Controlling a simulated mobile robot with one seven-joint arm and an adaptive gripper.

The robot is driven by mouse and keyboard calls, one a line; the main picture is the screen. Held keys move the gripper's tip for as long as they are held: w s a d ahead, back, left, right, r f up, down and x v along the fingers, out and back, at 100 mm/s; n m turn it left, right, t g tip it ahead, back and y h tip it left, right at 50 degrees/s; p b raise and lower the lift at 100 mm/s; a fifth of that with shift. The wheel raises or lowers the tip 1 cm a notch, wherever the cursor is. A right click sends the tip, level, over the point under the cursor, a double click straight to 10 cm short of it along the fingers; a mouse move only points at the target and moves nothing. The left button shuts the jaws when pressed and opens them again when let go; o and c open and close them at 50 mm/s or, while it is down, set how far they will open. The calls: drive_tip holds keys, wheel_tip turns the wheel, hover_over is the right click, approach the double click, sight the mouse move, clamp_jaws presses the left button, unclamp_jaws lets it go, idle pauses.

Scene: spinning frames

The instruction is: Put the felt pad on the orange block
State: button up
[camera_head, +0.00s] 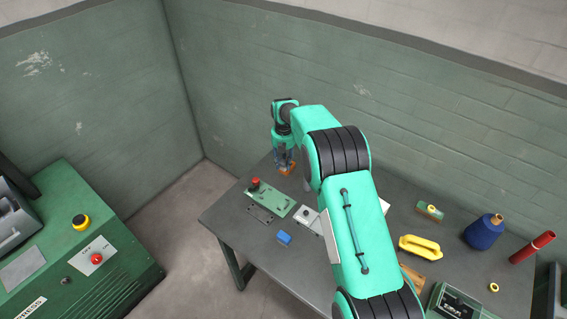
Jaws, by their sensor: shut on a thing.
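My gripper (285,160) points down over the far left part of the table, close to the back wall. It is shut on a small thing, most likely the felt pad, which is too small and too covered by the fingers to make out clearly. The orange block (288,169) shows as a small orange-brown patch right at and below the fingertips. I cannot tell whether the held thing touches the block or is just above it.
The grey table (236,211) holds a green plate with a red button (270,203), a blue block (284,238), a yellow handle-like piece (419,246), a blue bottle (483,233) and a red tube (532,247). My arm hides the table's middle. A green machine (75,245) stands left.

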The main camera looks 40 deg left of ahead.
sight(284, 161)
drive_tip(key=shift+f, duration=0.15)
drive_tip(key=o, duration=1)
drive_tip(key=shift+o, duration=0.2)
wheel_tip(284, 161, up, 12)
idle(0.5)
drive_tip(key=shift+r, duration=0.2)
